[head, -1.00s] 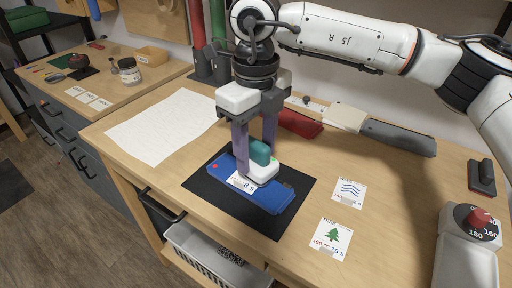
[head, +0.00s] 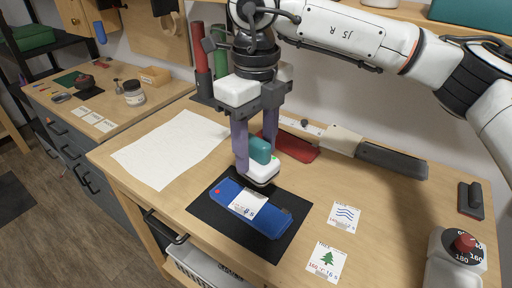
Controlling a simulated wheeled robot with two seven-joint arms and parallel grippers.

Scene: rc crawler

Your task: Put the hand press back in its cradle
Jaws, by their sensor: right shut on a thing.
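The hand press (head: 263,170), a white block with a teal handle, hangs from my right gripper (head: 256,152). The gripper's two purple fingers are shut on the handle. The press is just above the back edge of a blue flat piece (head: 232,204) with a white label, which lies on a black mat (head: 206,212). My left gripper is out of view.
Two printed cards, one with waves (head: 345,214) and one with a tree (head: 325,262), lie right of the mat. A red piece and a long grey-handled tool (head: 392,160) lie behind. A dark block (head: 470,199) stands at right. White paper (head: 170,148) lies left.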

